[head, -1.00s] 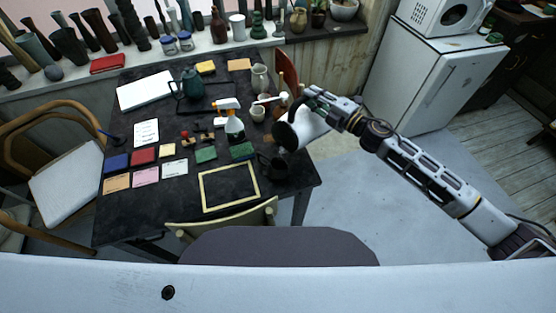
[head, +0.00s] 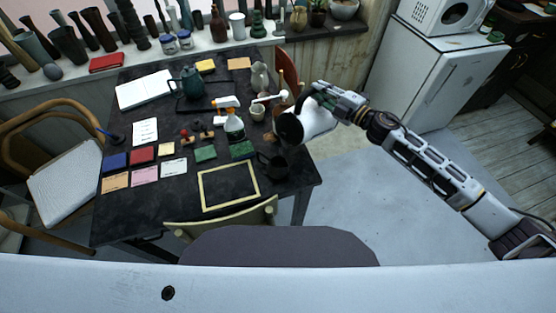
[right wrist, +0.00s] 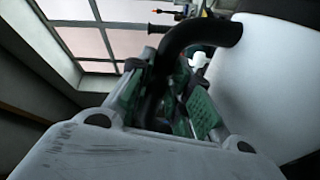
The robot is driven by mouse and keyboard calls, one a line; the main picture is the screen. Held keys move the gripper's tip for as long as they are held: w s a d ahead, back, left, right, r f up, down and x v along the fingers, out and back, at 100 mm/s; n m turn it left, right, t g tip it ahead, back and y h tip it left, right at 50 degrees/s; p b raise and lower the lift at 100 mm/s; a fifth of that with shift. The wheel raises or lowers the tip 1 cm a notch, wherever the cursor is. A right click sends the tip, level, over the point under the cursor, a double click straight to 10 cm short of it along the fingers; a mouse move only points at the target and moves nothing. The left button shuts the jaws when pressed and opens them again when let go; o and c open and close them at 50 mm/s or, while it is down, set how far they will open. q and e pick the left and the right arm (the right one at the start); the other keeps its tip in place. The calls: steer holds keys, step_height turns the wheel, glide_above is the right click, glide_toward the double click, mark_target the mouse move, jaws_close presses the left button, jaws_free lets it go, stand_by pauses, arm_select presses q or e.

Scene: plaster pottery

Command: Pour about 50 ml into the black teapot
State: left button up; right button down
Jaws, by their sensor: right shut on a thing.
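A white jug (head: 316,121) with a dark mouth is held tilted at the table's right edge, its mouth toward the left. My right gripper (head: 322,95) is shut on its handle. In the right wrist view the green-padded fingers (right wrist: 168,95) close around the black handle (right wrist: 185,38), beside the jug's white body (right wrist: 270,85). The black teapot (head: 277,167) stands on the table near its right corner, below and left of the jug's mouth. It is dark on dark, so its opening and contents are hard to see. No stream of liquid shows. My left gripper is out of view.
A chair back (head: 287,70) stands behind the jug. The floor right of the table is clear.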

steer(key=shift+w+d+r, duration=0.1)
steer(key=shift+w+d, duration=0.35)
steer(key=shift+w, duration=0.05)
steer(key=shift+w+d+m, duration=0.15)
steer(key=shift+m, duration=0.35)
steer(key=shift+w+d, duration=0.1)
steer(key=shift+d, duration=0.05)
steer(key=shift+w+d+f+m, duration=0.1)
steer(key=shift+w+f+m, duration=0.05)
steer(key=shift+f+m, duration=0.15)
steer(key=shift+w+d+f+m+p, duration=0.1)
steer(key=shift+w+d+m+p, duration=0.15)
steer(key=shift+m+p, duration=0.05)
steer(key=shift+w+d+p, duration=0.15)
steer(key=shift+p, duration=0.15)
stand_by(1.1)
